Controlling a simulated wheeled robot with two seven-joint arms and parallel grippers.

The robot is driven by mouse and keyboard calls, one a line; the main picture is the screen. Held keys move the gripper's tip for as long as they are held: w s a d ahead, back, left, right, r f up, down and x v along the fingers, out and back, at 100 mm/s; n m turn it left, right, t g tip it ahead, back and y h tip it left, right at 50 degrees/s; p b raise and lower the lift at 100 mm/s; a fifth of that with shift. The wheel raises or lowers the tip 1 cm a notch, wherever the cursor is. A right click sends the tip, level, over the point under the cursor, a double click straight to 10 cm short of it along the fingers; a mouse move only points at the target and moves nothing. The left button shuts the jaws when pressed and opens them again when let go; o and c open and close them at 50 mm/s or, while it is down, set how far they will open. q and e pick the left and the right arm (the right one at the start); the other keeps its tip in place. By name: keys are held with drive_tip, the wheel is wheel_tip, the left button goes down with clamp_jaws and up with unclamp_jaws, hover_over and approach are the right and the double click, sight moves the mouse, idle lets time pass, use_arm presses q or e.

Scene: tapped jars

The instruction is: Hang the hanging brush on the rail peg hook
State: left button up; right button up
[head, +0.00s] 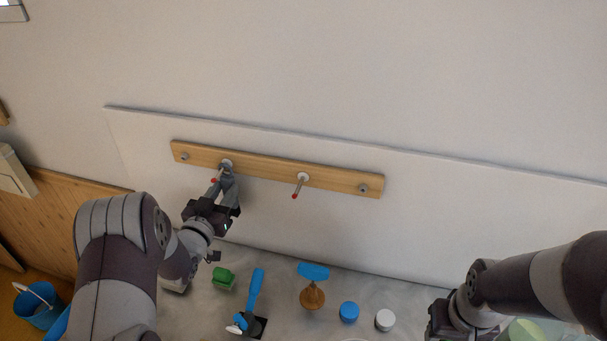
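A wooden rail (265,168) is fixed to the wall panel and carries two red-tipped pegs. My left gripper (225,180) is raised to the left peg (214,180), its fingers overlapping it in the picture. Whether the fingers touch the peg, or hold anything, is unclear; no brush shows in them. The right peg (299,186) is bare. A blue-handled brush (256,288) is on the counter below, by a dark square. A blue-topped item with a round wooden base (313,297) stands to its right. My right gripper (440,322) is low at the right, its fingers not visible.
The grey counter (285,282) also holds a green block (223,278), a blue jar lid (348,312) and a white jar lid (385,320). A pale green round item (526,330) is partly behind my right arm. A blue bucket (40,305) is at the lower left.

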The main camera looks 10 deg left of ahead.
use_arm(q)
clamp_jaws()
drive_tip(key=shift+r, duration=0.1)
use_arm(e)
drive_tip(key=shift+r, duration=0.1)
use_arm(q)
drive_tip(key=shift+s+r+p, duration=0.2)
drive_tip(key=shift+r+p, duration=0.3)
use_arm(e)
drive_tip(key=shift+r, duration=0.4)
use_arm(q)
drive_tip(key=shift+s+a+p, duration=0.2)
drive_tip(key=shift+s+p, duration=0.35)
drive_tip(key=shift+s, duration=1.65)
use_arm(e)
drive_tip(key=shift+r, duration=0.5)
